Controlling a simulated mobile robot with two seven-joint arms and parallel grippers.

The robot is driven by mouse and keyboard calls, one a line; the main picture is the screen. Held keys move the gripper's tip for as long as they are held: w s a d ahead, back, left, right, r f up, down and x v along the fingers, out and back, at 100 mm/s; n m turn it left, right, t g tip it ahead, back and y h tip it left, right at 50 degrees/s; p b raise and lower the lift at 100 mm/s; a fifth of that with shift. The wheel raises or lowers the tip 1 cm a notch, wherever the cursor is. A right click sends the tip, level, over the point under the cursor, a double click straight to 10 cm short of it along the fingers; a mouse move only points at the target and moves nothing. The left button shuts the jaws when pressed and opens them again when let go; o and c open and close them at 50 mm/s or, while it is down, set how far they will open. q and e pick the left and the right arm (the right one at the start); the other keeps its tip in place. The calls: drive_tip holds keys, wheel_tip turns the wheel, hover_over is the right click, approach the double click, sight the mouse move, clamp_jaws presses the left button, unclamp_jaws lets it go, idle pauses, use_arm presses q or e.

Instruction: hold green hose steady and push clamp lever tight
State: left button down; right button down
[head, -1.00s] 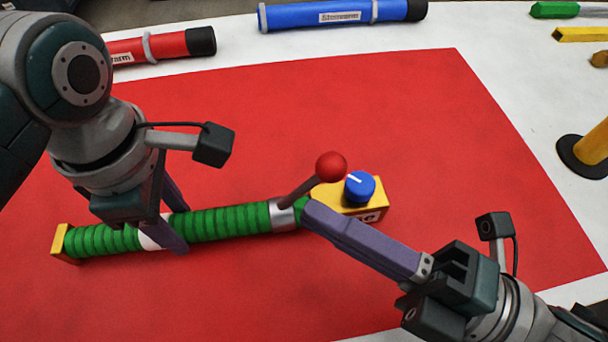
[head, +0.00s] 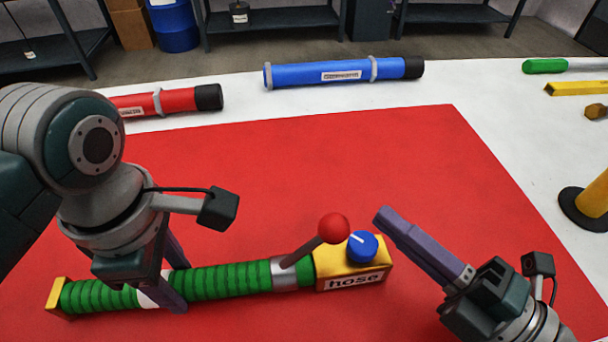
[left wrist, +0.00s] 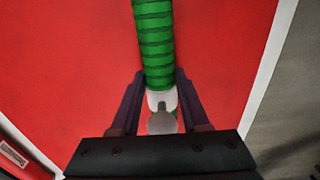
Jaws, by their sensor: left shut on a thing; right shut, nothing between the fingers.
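The green hose (head: 222,281) lies on the red mat (head: 290,160), with a yellow block at each end. My left gripper (head: 170,296) is shut on the hose around its white band; the hose also shows between the fingers in the left wrist view (left wrist: 154,45). A silver clamp (head: 286,276) sits around the hose near the yellow block labelled "hose" (head: 354,276). The clamp lever (head: 304,250) has a red ball (head: 334,228) and leans up to the right. My right gripper (head: 384,218) is shut and empty, right of the blue knob (head: 362,246) and apart from the lever.
A red tube (head: 180,101) and a blue tube (head: 320,74) lie on the white table behind the mat. A green-handled tool (head: 545,66), a yellow bar (head: 578,88) and a yellow post (head: 595,190) are at the right. The mat's middle is clear.

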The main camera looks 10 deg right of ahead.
drive_tip(key=w+d+r+m+g+h, duration=0.15)
drive_tip(key=w+r+m+h, duration=0.3)
drive_tip(key=w, duration=0.45)
drive_tip(key=w+d+r+m+h, duration=0.2)
drive_tip(key=w+r+m+h, duration=0.15)
drive_tip(key=w+m, duration=0.45)
wheel_tip(320, 180, up, 9)
drive_tip(key=n+g+y, duration=0.3)
drive_tip(key=n+g, duration=0.5)
drive_tip(key=g, duration=0.6)
hover_over(330, 228)
drive_tip(key=s+d, duration=0.1)
drive_tip(key=d, duration=0.1)
drive_tip(key=a+f, duration=0.1)
drive_tip(key=f, duration=0.6)
drive_tip(key=a+f, duration=0.1)
drive_tip(key=f, duration=0.2)
drive_tip(key=shift+w+a+f, duration=0.3)
drive_tip(key=shift+w+a, duration=0.05)
drive_tip(key=shift+w, duration=0.05)
drive_tip(key=shift+w+d+f, duration=0.1)
drive_tip(key=shift+d+f, duration=0.1)
drive_tip(key=shift+d, duration=0.05)
drive_tip(key=shift+d, duration=0.1)
